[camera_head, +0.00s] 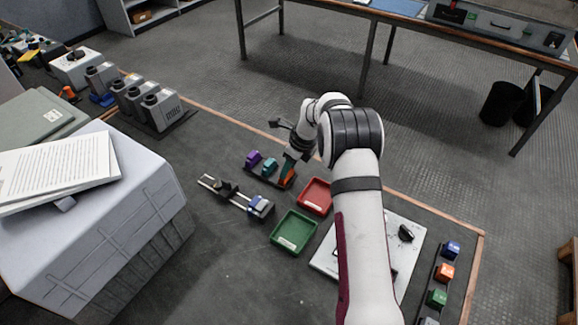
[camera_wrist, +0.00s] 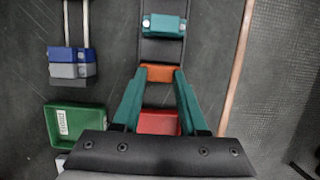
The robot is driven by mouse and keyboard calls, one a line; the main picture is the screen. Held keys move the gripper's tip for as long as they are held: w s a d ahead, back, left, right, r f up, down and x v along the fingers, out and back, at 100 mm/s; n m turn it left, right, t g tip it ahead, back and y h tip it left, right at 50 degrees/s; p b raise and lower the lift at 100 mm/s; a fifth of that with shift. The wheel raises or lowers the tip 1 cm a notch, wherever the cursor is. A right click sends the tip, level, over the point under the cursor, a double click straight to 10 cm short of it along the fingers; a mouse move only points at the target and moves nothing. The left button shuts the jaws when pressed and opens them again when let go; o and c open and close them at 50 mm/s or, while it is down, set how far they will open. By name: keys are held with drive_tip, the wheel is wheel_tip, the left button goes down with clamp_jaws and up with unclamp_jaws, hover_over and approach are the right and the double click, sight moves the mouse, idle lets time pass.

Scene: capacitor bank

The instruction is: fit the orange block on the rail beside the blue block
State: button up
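The orange block (camera_wrist: 156,73) lies between the two teal fingertips of my gripper (camera_wrist: 160,76) in the wrist view. The fingers stand close at its sides; contact is not clear. In the head view the orange block (camera_head: 288,177) is at the right end of a dark holder, partly hidden by my gripper (camera_head: 286,172). The blue block (camera_head: 257,203) sits at the near right end of the metal rail (camera_head: 222,187), against grey parts. The wrist view shows the blue block (camera_wrist: 66,54) at upper left on the rail's end, apart from my gripper.
A teal block (camera_head: 269,165) and purple block (camera_head: 253,158) share the holder. A red tray (camera_head: 315,195) and green tray (camera_head: 293,231) lie nearby. Another rack at the right holds several coloured blocks, including an orange one (camera_head: 444,272). The mat left of the green tray is clear.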

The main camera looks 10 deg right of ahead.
clamp_jaws()
drive_tip(key=shift+r, duration=3.55)
drive_tip(key=s+a, duration=0.6)
drive_tip(key=a, duration=0.6)
drive_tip(key=shift+s+f, duration=0.15)
drive_tip(key=shift+f, duration=2.5)
